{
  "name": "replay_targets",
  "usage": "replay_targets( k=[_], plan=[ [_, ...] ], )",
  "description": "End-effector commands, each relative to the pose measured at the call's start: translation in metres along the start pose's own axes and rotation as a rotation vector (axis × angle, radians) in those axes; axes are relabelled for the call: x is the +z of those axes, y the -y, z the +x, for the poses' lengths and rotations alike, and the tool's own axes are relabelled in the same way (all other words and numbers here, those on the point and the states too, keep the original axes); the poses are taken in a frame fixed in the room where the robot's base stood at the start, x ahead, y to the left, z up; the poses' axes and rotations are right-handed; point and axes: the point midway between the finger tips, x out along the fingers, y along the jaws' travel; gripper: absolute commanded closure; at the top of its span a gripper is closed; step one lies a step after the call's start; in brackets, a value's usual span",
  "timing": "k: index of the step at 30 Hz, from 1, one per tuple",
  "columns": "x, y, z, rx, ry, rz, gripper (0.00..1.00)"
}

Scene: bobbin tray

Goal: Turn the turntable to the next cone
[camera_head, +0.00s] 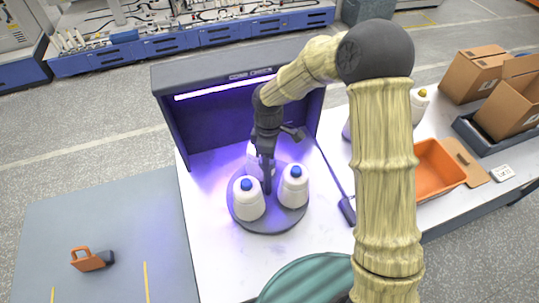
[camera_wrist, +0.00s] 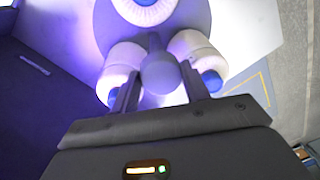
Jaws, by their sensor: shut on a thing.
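The turntable (camera_head: 268,222) is a round grey disc on the white bench, inside a hood lit violet. It bears a white cone with a blue tip (camera_head: 248,205) at the front left and another (camera_head: 293,191) at the right. A third white cone (camera_head: 252,158) stands at the back, partly hidden by my arm. My gripper (camera_head: 266,160) is over the middle of the disc. In the wrist view, my gripper (camera_wrist: 160,92) is shut on the round grey knob (camera_wrist: 160,72) of the central post, between two cones. The exact finger contact is hard to see.
The dark hood (camera_head: 170,115) walls the back and left of the turntable. A dark paddle-like tool (camera_head: 347,208) lies to the right. An orange bin (camera_head: 437,165) and cardboard boxes (camera_head: 476,72) stand farther right. A green round surface (camera_head: 310,282) is at the front.

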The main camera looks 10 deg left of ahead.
Motion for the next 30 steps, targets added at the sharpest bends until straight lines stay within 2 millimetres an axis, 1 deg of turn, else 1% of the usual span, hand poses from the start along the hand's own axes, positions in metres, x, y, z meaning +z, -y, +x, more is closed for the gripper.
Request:
replay_targets(
  k=[8, 9, 11, 12, 19, 23, 26, 30],
  plan=[
    [-0.001, -0.001, -0.002, 0.003, -0.003, 0.001, 0.95],
    [-0.001, -0.001, -0.002, 0.003, -0.003, 0.001, 0.46],
    [-0.001, -0.001, -0.001, 0.003, -0.002, 0.001, 0.35],
    [-0.001, -0.001, -0.001, 0.003, -0.002, 0.001, 0.32],
    [0.000, 0.000, -0.001, 0.001, -0.001, 0.002, 0.32],
    [0.000, -0.001, -0.004, 0.003, -0.001, 0.002, 0.32],
    [0.000, -0.002, -0.014, 0.005, -0.002, 0.003, 0.32],
    [0.000, -0.002, -0.036, 0.006, -0.003, 0.003, 0.32]
  ],
)
